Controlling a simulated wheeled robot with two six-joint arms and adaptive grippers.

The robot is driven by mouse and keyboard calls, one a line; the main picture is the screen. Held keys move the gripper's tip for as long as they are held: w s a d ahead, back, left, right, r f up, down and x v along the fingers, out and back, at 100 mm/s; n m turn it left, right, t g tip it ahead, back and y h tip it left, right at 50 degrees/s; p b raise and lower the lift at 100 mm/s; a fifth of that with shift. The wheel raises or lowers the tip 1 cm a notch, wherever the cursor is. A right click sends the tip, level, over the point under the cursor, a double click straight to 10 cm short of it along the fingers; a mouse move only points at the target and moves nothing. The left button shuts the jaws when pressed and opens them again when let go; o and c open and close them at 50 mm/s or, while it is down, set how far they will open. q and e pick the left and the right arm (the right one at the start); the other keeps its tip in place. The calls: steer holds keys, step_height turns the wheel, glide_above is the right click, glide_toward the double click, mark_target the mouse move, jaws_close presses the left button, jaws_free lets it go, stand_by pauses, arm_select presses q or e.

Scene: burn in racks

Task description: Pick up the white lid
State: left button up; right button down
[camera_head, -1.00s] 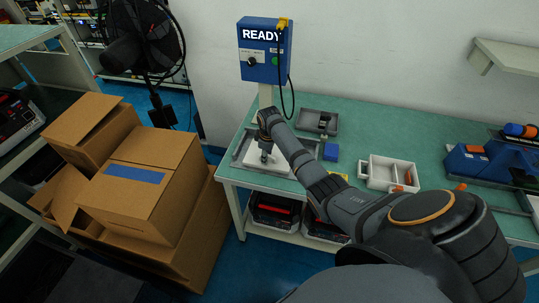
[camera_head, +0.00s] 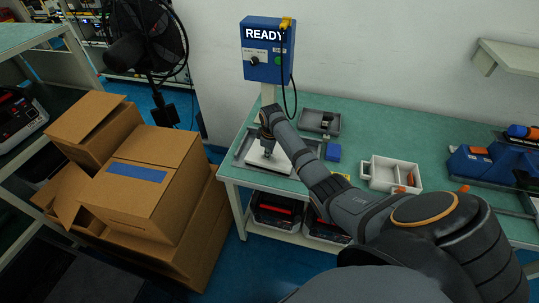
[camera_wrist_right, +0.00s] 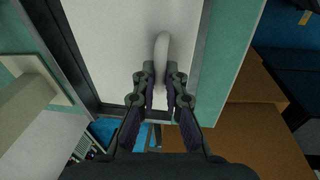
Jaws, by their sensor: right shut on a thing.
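The white lid (camera_wrist_right: 118,35) is a flat white panel with a raised, rounded white handle (camera_wrist_right: 161,50). In the head view the lid (camera_head: 283,166) lies at the left end of the green table, in a grey frame. My right gripper (camera_wrist_right: 161,82) is shut on the lid's handle in the right wrist view. In the head view the right gripper (camera_head: 268,152) points down over the lid, and the arm hides part of it. I cannot tell whether the lid is lifted clear of the frame. My left gripper is not in view.
A blue box marked READY (camera_head: 267,50) stands on a post behind the lid. A grey tray (camera_head: 320,122), a blue block (camera_head: 332,152) and a white divided bin (camera_head: 390,174) are to the right. Cardboard boxes (camera_head: 150,185) are stacked left of the table.

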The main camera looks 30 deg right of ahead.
steer(key=s+a+r, duration=0.8)
steer(key=s+r, duration=0.3)
steer(key=r, duration=0.1)
steer(key=shift+s+p, duration=0.3)
steer(key=shift+p, duration=0.15)
steer(key=shift+d+r, duration=0.1)
